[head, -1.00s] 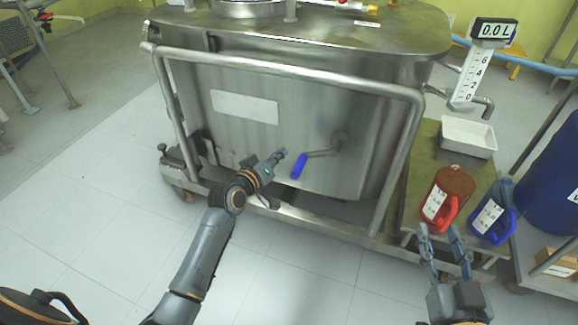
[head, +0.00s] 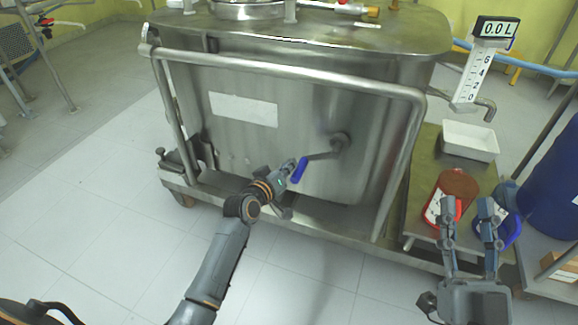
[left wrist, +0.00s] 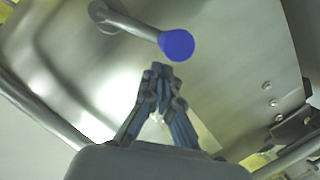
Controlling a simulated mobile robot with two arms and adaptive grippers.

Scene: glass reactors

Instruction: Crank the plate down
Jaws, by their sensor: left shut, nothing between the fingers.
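The crank (head: 322,156) is a bent metal arm on the front of the steel tank, with a blue handle (head: 300,171) at its left end. The handle also shows in the left wrist view as a blue round end (left wrist: 177,45). My left gripper (head: 292,166) is shut and empty, just left of the handle. In the left wrist view its fingertips (left wrist: 158,70) are together just below the blue end; I cannot tell whether they touch it. My right gripper (head: 468,204) is open, in front of the red and blue jugs.
A steel rail (head: 290,70) frames the tank (head: 290,110). At the right are a red jug (head: 457,186), a blue jug (head: 510,228), a white tray (head: 470,139), a blue drum (head: 555,180) and a display reading 0.0 L (head: 496,28).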

